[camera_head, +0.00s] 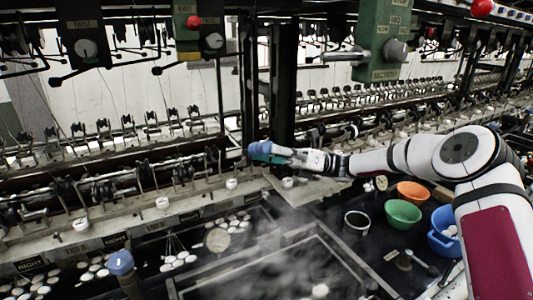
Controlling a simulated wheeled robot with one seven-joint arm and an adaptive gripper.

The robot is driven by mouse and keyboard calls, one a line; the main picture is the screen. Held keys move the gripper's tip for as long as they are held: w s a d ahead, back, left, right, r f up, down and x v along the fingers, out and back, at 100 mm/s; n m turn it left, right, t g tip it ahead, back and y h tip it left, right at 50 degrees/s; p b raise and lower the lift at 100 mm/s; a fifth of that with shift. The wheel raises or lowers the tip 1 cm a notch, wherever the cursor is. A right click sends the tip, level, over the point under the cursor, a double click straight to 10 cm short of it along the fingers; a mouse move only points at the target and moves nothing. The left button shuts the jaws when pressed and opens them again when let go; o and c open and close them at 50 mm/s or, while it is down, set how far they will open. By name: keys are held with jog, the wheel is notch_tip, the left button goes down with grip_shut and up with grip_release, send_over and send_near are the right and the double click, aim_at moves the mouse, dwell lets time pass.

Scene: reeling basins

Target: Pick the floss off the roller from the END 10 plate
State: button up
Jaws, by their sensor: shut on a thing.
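My gripper (281,154) is at the middle of the view, at the end of my arm reaching in from the right. It is shut, and a small blue thing (261,148) with teal below it shows at its tip. It is beside the dark upright post, above the bench edge. The fingers are too small to make out clearly. Rollers and rods (140,172) run along the machine to the left. I cannot make out the floss. Plates line the basin front, one seeming to read END 9 (76,250); I cannot pick out END 10.
Basins with white cocoons (178,262) lie at the lower left and steam rises at the lower middle. A blue-topped post (120,262) stands in front. Orange (413,191), green (402,213) and blue (441,240) bowls and a dark cup (357,222) are below my arm.

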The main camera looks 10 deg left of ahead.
jog(key=shift+w+d+f, duration=0.15)
jog(key=shift+w+d, duration=0.05)
jog(key=shift+w, duration=0.05)
jog(key=shift+s+a+f, duration=0.15)
jog(key=shift+s+a, duration=0.05)
jog(key=shift+a, duration=0.2)
jog(key=shift+s+a+f, duration=0.15)
jog(key=shift+s+a, duration=0.05)
jog(key=shift+a, duration=0.2)
jog(key=s+d+r+p, duration=0.3)
jog(key=s+r+p, duration=0.2)
jog(key=shift+d+r+p, duration=0.2)
jog(key=shift+p, duration=0.15)
dwell(0.4)
